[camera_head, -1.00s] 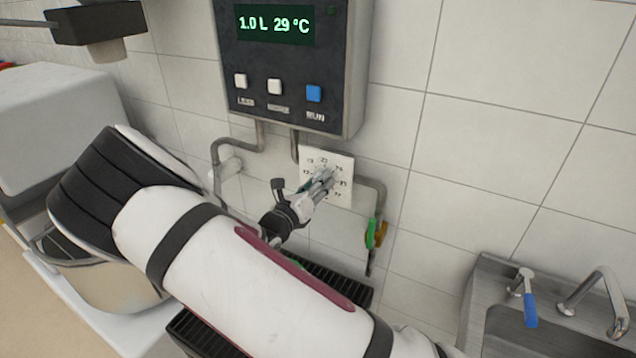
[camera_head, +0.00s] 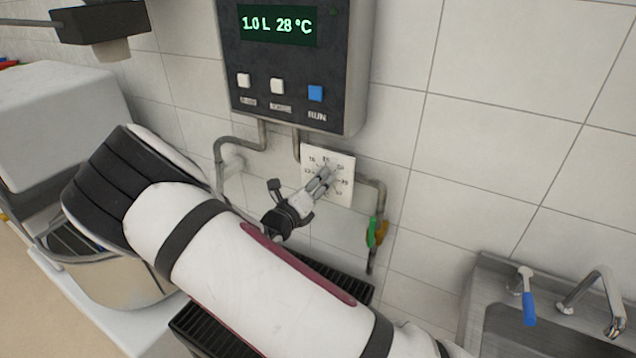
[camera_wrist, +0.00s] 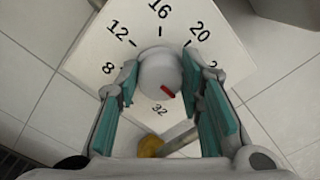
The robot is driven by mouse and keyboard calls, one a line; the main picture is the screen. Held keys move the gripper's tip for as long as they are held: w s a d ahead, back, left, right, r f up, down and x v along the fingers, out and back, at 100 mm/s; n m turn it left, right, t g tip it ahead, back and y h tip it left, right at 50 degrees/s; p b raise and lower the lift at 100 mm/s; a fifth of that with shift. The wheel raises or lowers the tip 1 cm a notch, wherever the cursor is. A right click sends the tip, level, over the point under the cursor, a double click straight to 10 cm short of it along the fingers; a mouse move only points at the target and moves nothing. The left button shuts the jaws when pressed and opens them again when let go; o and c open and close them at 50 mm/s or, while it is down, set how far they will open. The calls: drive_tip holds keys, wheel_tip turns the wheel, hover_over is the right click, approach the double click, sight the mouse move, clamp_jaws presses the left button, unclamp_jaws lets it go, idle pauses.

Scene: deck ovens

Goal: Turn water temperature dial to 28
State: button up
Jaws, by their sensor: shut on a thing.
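The white round temperature dial (camera_wrist: 158,76) sits on a square white plate (camera_wrist: 95,45) marked with numbers in the wrist view. Its red mark points to the lower right, between the 32 and numbers hidden by a finger. My gripper (camera_wrist: 160,72) is shut on the dial, one teal-padded finger on each side. In the head view my gripper (camera_head: 325,178) covers the dial on its plate (camera_head: 342,161). The display (camera_head: 278,25) above reads 1.0 L 28 °C.
The dark control box (camera_head: 290,65) has two white buttons and a blue RUN button (camera_head: 315,93). Grey pipes run beneath it, with a green-handled valve (camera_head: 372,232) right of the plate. A sink with a tap (camera_head: 600,295) is at lower right.

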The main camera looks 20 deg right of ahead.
drive_tip(key=o, duration=1.2)
drive_tip(key=shift+c, duration=0.2)
drive_tip(key=v, duration=1.2)
drive_tip(key=s+d+r+m+g+y, duration=0.2)
drive_tip(key=s+d+r+m+g, duration=0.4)
drive_tip(key=m, duration=0.4)
drive_tip(key=s+d+r+m+g+y, duration=0.2)
drive_tip(key=s+d+r+m+g, duration=0.1)
drive_tip(key=s+d+m+g, duration=0.55)
drive_tip(key=s+a+r+m+t+y, duration=0.3)
drive_tip(key=s+r+m+y, duration=0.1)
drive_tip(key=s+r+m, duration=0.2)
drive_tip(key=s+a+r+m+t+y, duration=0.3)
drive_tip(key=s+r+m, duration=0.3)
drive_tip(key=m, duration=0.5)
drive_tip(key=shift+s+r+t+y, duration=0.4)
drive_tip(key=shift+s+t+y, duration=0.25)
drive_tip(key=shift+s+y, duration=0.4)
